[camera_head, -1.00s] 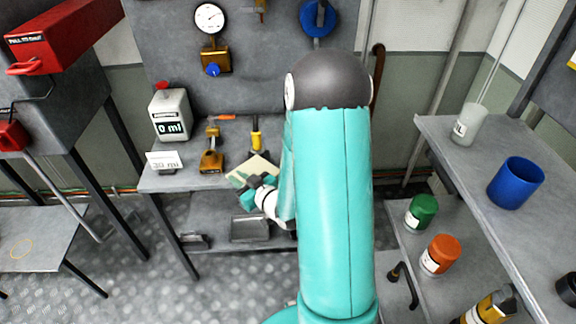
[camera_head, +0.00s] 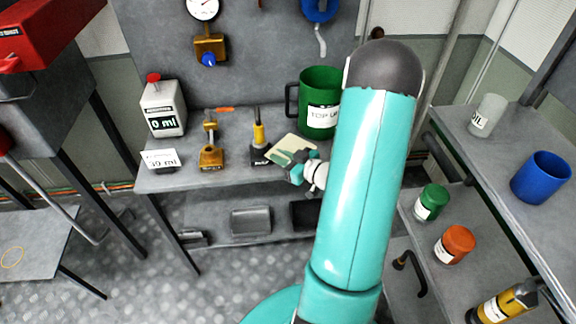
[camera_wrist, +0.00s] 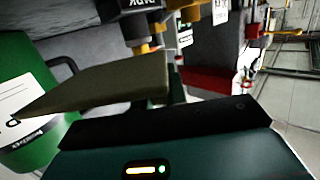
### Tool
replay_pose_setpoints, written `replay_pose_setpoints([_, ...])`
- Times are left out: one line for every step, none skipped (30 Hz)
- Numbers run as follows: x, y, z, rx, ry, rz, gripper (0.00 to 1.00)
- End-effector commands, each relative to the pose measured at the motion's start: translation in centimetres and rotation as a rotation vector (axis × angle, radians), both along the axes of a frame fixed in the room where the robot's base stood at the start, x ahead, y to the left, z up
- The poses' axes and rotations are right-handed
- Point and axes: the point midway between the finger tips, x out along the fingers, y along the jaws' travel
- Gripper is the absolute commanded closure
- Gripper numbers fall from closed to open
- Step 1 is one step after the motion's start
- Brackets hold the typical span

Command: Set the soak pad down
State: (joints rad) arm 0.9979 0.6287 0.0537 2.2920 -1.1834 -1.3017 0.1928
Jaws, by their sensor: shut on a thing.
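The soak pad (camera_head: 289,149) is a flat, pale beige piece at the front right of the grey bench. My gripper (camera_head: 300,168) is shut on its near edge. The pad also shows in the wrist view (camera_wrist: 95,88), where it sticks out from the dark jaw as a thin slab. In the head view I cannot tell whether the pad touches the bench top (camera_head: 228,168) or hovers over it. My arm hides the right end of the bench.
A green TOP UP mug (camera_head: 318,118) stands behind the pad. A yellow-and-black tool (camera_head: 259,140) and a brass fitting (camera_head: 210,155) stand left of it. A 0 ml dispenser (camera_head: 163,112) and a white card (camera_head: 161,160) are farther left. Metal trays (camera_head: 251,221) sit on the lower shelf.

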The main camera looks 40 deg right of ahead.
Motion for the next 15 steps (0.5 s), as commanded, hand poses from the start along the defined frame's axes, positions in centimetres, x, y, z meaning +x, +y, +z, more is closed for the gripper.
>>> replay_pose_setpoints([0.1, -0.6, -1.1, 0.004, 0.003, -0.001, 1.0])
replay_pose_setpoints([0.2, -1.0, -1.6, 0.004, 0.003, -0.001, 1.0])
replay_pose_setpoints([0.3, -1.6, -2.3, 0.004, 0.003, -0.001, 1.0])
replay_pose_setpoints([0.5, -2.0, -2.7, 0.002, 0.002, -0.001, 1.0])
replay_pose_setpoints([0.5, -2.3, -3.1, 0.002, 0.002, -0.001, 1.0])
replay_pose_setpoints([0.7, -2.7, -3.6, 0.002, 0.001, -0.001, 1.0])
replay_pose_setpoints([0.8, -2.9, -3.9, 0.002, 0.001, 0.0, 1.0])
replay_pose_setpoints([0.9, -3.1, -4.1, 0.002, 0.001, 0.0, 1.0])
replay_pose_setpoints([1.0, -3.3, -4.3, 0.001, 0.0, 0.0, 1.0])
replay_pose_setpoints([1.0, -3.4, -4.4, 0.001, 0.001, 0.0, 1.0])
replay_pose_setpoints([1.0, -3.5, -4.6, 0.002, 0.001, 0.0, 1.0])
replay_pose_setpoints([1.1, -3.7, -4.9, 0.002, 0.001, 0.0, 1.0])
replay_pose_setpoints([1.2, -4.0, -5.1, 0.001, 0.001, 0.0, 1.0])
replay_pose_setpoints([1.2, -4.0, -5.5, 0.003, 0.002, 0.001, 1.0])
replay_pose_setpoints([1.3, -3.9, -6.2, 0.005, 0.003, 0.0, 1.0])
